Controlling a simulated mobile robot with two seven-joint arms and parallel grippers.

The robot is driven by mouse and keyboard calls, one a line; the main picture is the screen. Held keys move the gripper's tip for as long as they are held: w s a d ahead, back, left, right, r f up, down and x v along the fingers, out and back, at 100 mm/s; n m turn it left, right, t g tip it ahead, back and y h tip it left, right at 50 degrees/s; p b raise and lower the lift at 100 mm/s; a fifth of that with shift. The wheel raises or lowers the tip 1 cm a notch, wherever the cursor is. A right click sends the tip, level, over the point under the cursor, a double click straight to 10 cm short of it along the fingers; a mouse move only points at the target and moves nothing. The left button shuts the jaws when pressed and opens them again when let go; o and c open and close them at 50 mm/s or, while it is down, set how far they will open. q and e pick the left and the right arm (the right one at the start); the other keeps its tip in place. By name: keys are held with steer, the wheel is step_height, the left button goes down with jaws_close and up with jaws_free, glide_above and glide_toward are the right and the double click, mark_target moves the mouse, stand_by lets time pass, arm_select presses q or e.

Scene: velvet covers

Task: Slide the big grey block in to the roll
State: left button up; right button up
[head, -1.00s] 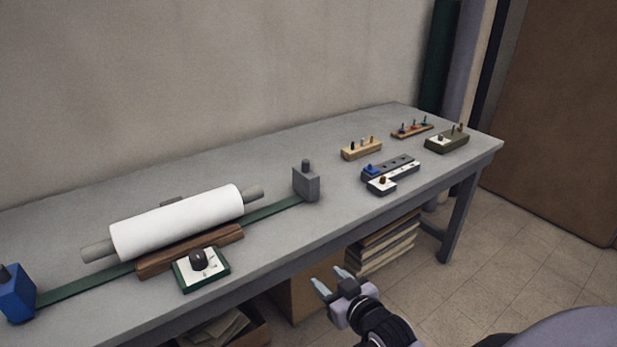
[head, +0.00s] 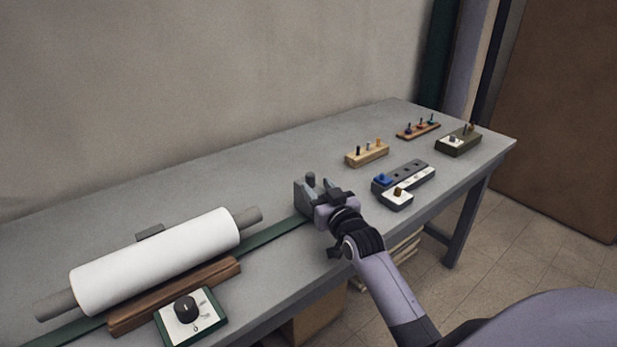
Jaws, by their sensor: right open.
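The big grey block (head: 303,197) stands on the green rail (head: 277,232) to the right of the roll, with a round knob on top. The white roll (head: 160,260) lies on a grey shaft over a brown wooden cradle, with a gap between its shaft end and the block. My right gripper (head: 318,187) is at the block, its open fingers around or just beside the knob; whether they touch it I cannot tell. The gripper body hides part of the block's right side. My left gripper is not in view.
A box with a black dial (head: 187,310) sits in front of the roll. Several small switch and peg boxes, including a grey strip with a blue knob (head: 403,177), stand on the right of the table (head: 250,170). The rail between block and roll is clear.

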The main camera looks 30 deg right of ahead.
mark_target(312, 181)
steer(key=shift+w+d, duration=0.25)
steer(key=shift+w, duration=1.05)
steer(key=shift+w+d, duration=0.2)
steer(key=shift+w, duration=1.1)
steer(key=shift+c, duration=0.3)
jaws_close()
